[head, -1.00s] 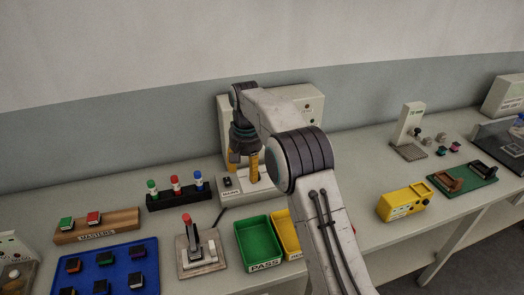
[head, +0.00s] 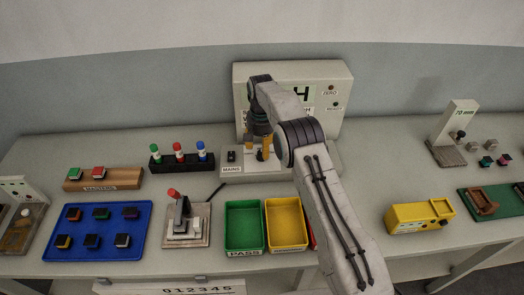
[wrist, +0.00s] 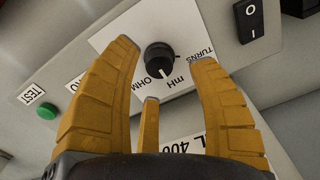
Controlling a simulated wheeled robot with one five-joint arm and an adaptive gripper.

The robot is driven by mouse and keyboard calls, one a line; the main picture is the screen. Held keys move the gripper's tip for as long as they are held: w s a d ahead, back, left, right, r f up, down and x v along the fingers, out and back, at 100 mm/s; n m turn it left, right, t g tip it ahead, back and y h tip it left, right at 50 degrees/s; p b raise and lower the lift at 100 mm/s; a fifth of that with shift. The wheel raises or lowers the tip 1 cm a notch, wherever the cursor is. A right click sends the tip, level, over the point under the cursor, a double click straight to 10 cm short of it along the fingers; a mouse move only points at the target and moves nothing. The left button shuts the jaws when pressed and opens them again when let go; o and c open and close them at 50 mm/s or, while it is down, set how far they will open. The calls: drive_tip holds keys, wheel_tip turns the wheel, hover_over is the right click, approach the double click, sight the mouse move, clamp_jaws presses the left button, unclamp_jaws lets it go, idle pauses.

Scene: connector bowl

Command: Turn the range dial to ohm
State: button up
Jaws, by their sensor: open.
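The range dial (wrist: 159,58) is a black round knob with a white pointer line, on a white label plate of a grey tester (head: 345,92). Around it the labels read OHM to the left, mH below and TURNS to the right. The pointer line aims at mH. My gripper (wrist: 182,38) is open, its orange fingers on either side of the dial in the wrist view, a third finger below it. I cannot tell whether any finger touches the dial. In the head view my gripper (head: 266,146) is over the tester's front and hides the dial.
A black rocker switch (wrist: 250,22) and a green TEST button (wrist: 47,111) flank the dial. In front of the tester stand a green PASS tray (head: 245,247) and a yellow tray (head: 287,246). Left are a marker rack (head: 182,162), a lever box (head: 187,240) and a blue tray (head: 55,247).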

drive_tip(key=shift+f+p, duration=0.35)
drive_tip(key=shift+f, duration=1.15)
drive_tip(key=shift+c, duration=0.3)
clamp_jaws()
